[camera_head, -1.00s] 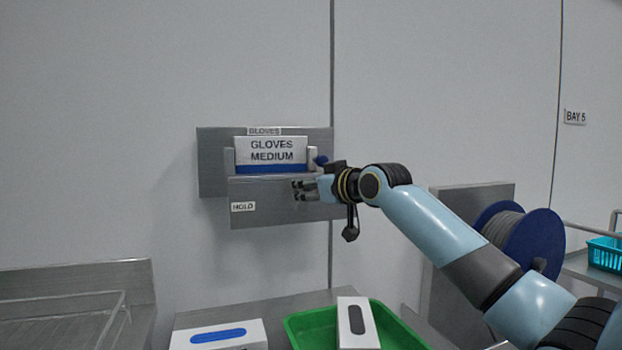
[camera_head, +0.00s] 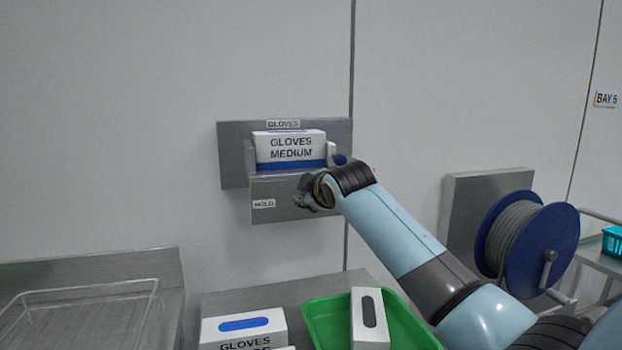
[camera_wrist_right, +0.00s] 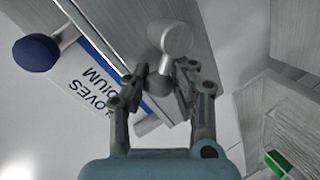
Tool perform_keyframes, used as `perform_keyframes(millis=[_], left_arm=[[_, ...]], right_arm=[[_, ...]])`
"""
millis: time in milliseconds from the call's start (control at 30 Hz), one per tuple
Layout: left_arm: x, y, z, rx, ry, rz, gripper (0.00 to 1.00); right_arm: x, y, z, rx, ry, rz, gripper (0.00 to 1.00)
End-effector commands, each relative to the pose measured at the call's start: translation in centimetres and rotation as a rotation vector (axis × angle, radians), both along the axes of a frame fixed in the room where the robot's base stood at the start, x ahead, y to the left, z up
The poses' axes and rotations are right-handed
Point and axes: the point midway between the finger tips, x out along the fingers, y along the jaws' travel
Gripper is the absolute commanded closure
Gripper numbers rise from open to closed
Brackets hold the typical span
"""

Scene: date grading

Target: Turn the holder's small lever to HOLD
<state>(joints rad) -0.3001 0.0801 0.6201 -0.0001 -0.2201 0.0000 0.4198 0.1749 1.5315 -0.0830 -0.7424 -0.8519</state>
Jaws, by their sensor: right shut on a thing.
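The steel holder (camera_head: 235,160) is on the wall in the head view and carries a white and blue GLOVES MEDIUM box (camera_head: 291,147). A HOLD label (camera_head: 264,203) is at the left of its front plate. My right gripper (camera_head: 302,198) is at that plate, right of the label, and hides the lever in the head view. In the right wrist view, the small grey lever (camera_wrist_right: 172,38) has its rounded end toward my right gripper (camera_wrist_right: 163,74), whose fingers are closed on it. How far the lever is turned is unclear. My left gripper is not in view.
A blue knob (camera_head: 340,159) sticks out right of the glove box. Below are a green tray (camera_head: 318,318), another glove box (camera_head: 243,328) and a wire rack (camera_head: 90,287). A blue cable reel (camera_head: 548,243) stands on the right.

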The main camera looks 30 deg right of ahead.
Motion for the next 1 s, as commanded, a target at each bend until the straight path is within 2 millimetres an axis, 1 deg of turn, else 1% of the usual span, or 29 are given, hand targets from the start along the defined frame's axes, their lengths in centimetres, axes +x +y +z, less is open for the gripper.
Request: perform_keyframes(millis=[33, 100, 400, 567, 800, 1000], left_arm=[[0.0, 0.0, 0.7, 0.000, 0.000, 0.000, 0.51], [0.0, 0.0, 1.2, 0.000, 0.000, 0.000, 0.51], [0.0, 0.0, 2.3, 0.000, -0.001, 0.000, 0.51], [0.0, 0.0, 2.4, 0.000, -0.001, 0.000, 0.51], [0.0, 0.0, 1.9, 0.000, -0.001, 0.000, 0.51], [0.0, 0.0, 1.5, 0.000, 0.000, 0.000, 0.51]], right_arm=[[0.0, 0.0, 0.3, -0.051, 0.010, -0.002, 1.00], [0.1, 0.2, 0.2, -0.117, 0.025, -0.001, 1.00], [0.4, 1.0, -0.6, -0.395, 0.084, 0.001, 1.00], [0.5, 1.3, -1.1, -0.543, 0.116, 0.001, 1.00], [0.7, 1.5, -1.8, -0.743, 0.159, 0.001, 1.00], [0.7, 1.6, -2.2, -0.868, 0.187, 0.000, 1.00]])
